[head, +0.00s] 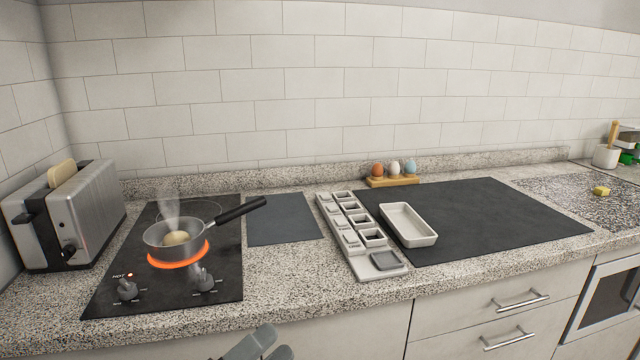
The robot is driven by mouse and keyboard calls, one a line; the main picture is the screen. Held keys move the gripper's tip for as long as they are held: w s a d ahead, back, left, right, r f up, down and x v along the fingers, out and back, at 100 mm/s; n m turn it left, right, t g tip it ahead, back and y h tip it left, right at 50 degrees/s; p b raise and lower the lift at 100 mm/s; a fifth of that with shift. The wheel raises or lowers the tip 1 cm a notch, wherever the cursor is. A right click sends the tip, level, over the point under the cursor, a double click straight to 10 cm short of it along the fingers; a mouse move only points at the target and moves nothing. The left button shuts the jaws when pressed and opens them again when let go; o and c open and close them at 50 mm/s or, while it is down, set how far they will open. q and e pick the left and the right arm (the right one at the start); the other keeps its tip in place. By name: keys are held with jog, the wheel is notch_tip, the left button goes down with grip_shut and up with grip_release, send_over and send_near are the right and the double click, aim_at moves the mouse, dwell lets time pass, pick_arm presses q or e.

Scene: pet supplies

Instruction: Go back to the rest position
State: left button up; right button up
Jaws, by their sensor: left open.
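My left gripper (270,345) shows at the bottom edge, in front of and below the counter's front edge. Its two grey fingertips are apart, with nothing seen between them. The rest of the left arm is out of the picture. My right gripper is not in view.
A steaming pan (172,240) with a pale round thing in it sits on the glowing hob (130,272), its handle pointing right. A toaster (92,215) holding bread stands left. A compartment tray (352,232), white dish (408,226) and egg holder (393,182) stand right.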

pick_arm(q)
jog(key=s+a+f+n+t+y+p, duration=0.15)
jog(key=a+f+n+y, duration=0.25)
jog(key=f+n+y, duration=0.4)
jog(key=s+a+f+n+y, duration=0.2)
jog(key=a+f+n+y, duration=0.3)
jog(key=n, duration=0.5)
jog(key=s+a+f+n+g+y, duration=0.2)
jog(key=s+a+f+n+g, duration=0.2)
jog(key=s+f+n, duration=0.4)
jog(key=s+f+g, duration=0.1)
jog(key=s+f, duration=0.2)
jog(key=shift+s+f+n+p, duration=0.15)
jog(key=shift+s+n+p, duration=0.15)
jog(key=shift+p, duration=0.1)
